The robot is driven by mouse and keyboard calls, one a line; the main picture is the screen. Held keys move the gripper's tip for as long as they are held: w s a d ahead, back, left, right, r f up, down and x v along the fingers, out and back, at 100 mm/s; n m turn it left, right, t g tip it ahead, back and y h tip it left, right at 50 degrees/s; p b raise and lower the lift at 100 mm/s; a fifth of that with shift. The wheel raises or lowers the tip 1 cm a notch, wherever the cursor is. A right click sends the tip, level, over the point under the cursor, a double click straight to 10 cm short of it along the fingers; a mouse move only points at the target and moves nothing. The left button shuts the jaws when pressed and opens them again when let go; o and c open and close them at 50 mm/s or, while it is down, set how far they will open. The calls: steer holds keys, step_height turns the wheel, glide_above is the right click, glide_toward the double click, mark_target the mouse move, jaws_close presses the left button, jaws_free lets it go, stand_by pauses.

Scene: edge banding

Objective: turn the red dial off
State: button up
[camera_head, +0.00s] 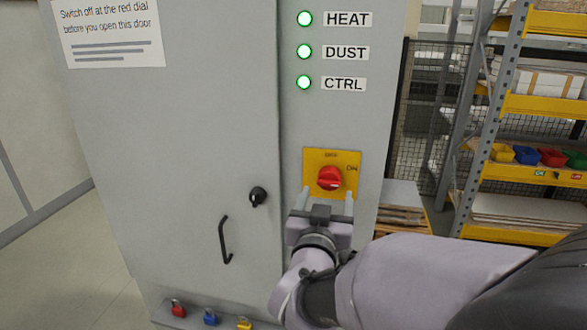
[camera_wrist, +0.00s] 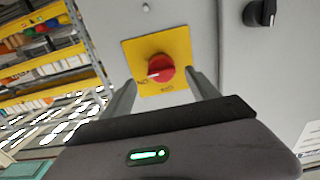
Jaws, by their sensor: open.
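The red dial (camera_head: 330,178) sits on a yellow plate (camera_head: 312,158) on the grey cabinet front. The plate reads OFF at the top and ON at the right, and the dial's white mark points toward ON. In the wrist view the dial (camera_wrist: 161,68) appears upside down, its white mark to the left, on the ON side. My gripper (camera_head: 326,199) is open just below the dial. In the wrist view my gripper's fingers (camera_wrist: 162,84) stand to either side of the dial, with nothing between them gripped. I cannot tell whether they touch the plate.
Green lamps labelled HEAT (camera_head: 305,18), DUST (camera_head: 304,51) and CTRL (camera_head: 304,82) are lit above. A black knob (camera_head: 258,196) and a door handle (camera_head: 224,240) are at the left. Padlocks (camera_head: 210,317) sit at the cabinet's foot. A yellow shelf rack (camera_head: 540,107) stands right.

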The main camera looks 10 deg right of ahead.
mark_target(329, 185)
steer(key=x, duration=0.6)
steer(key=shift+w+a, duration=0.1)
steer(key=c, duration=1.4)
steer(key=shift+o, duration=0.2)
steer(key=shift+n, duration=0.3)
steer(key=n, duration=0.3)
steer(key=shift+n, duration=0.3)
steer(key=n+p, duration=0.1)
steer(key=n, duration=0.3)
steer(key=shift+r+n, duration=0.15)
steer(key=shift+n, duration=0.15)
steer(key=n+p, duration=0.1)
steer(key=n, duration=0.3)
steer(key=shift+n+p, duration=0.3)
steer(key=shift+p, duration=0.1)
steer(key=shift+n+p, duration=0.85)
steer(key=shift+n, duration=1.35)
